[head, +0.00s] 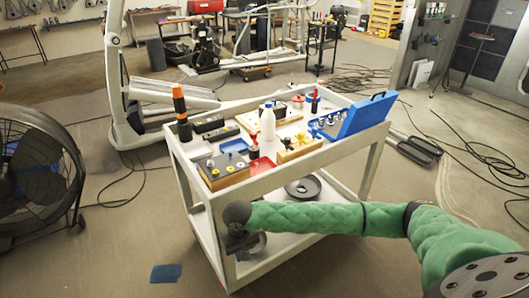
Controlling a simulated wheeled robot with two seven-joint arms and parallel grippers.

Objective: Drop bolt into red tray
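The red tray (262,166) lies on the cart's top near its front edge, right of a battery-like box (223,171). A dark bottle stands at its back edge and partly hides it. I cannot make out a bolt; small parts on the cart top are too small to tell apart. My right gripper (238,243) is at the end of the green-sleeved arm, in front of the cart's front left leg and below the top's level. It is apart from the red tray, and its fingers are too dark and small to read. My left gripper is not in view.
The white cart (301,164) has a crowded top: a blue tray (234,146), a white bottle (267,122), an open blue case (367,115), and an orange-black cylinder (181,112). A black round plate (303,187) lies on the lower shelf. A large fan (36,170) stands left; cables lie right.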

